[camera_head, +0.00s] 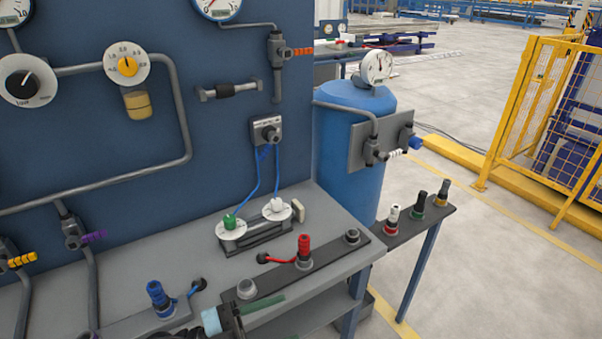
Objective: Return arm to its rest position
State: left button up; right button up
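No loose pipes or pipe stack can be clearly identified.
A grey workbench (190,258) with a blue gauge panel (225,140) fills the left. Connectors, including a red one (304,246) and a blue one (157,294), stand on it. A blue tank (350,185) stands behind.

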pick_arm(q)
jog(key=s+a+f+n+t+y+p, duration=0.1)
jog(key=a+f+n+t+y, duration=0.45)
jog(key=n, duration=0.25)
jog(key=s+a+f+n+t+y, duration=0.1)
jog(key=a+f+n+t+y, duration=0.3)
jog(key=f+n+t+y, duration=0.3)
jog(key=s+a+f+n+g+y, duration=0.2)
jog(key=s+a+f+g+y, duration=0.1)
jog(key=s+f, duration=0.4)
jog(key=s+a+f+n+g+y, duration=0.3)
jog(key=s+f+g, duration=0.2)
jog(key=s+f, duration=0.3)
jog(key=s+p, duration=0.1)
jog(key=s, duration=0.2)
jog(key=shift+a+g, duration=0.3)
jog(key=shift+g, duration=0.05)
pick_arm(e)
jog(key=w+r, duration=0.2)
jog(key=r, duration=0.1)
jog(key=shift+w+d+t, duration=0.1)
jog(key=shift+w+t, duration=0.15)
jog(key=shift+t, duration=0.15)
pick_arm(q)
jog(key=shift+r, duration=0.1)
